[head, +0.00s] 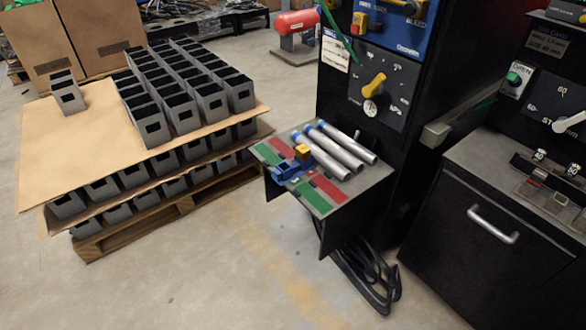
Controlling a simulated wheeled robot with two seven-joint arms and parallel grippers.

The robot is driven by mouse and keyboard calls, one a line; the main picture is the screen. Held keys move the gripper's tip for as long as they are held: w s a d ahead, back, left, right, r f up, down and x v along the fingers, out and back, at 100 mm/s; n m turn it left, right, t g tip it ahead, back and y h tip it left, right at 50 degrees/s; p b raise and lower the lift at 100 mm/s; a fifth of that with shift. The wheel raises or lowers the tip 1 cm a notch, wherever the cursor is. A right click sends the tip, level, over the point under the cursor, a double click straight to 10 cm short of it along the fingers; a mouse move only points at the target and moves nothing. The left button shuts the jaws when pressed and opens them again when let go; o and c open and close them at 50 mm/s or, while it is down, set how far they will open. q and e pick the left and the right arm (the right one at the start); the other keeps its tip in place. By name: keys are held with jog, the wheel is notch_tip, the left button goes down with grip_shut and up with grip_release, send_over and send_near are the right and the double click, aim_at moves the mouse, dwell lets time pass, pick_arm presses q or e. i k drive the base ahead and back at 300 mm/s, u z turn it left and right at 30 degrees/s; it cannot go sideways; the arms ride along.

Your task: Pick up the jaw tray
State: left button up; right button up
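No object in the head view can be surely told as the jaw tray. A small dark side shelf (360,190) with green and red patches juts from the black machine. On it lies a blue item (284,172) with a yellow block (303,153) on or against it. Three grey tubes (342,157) with blue far ends lie side by side behind it. Neither of my grippers shows in this view.
A pallet (95,245) with layered grey open boxes (182,112) and cardboard sheets stands at left. Black cables (372,278) hang below the shelf to the floor. A black cabinet (480,245) with a handle stands at right. The front floor is clear.

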aim_at(284, 172)
jog(key=u, duration=1.2)
jog(key=i, duration=2.25)
jog(key=z, duration=2.95)
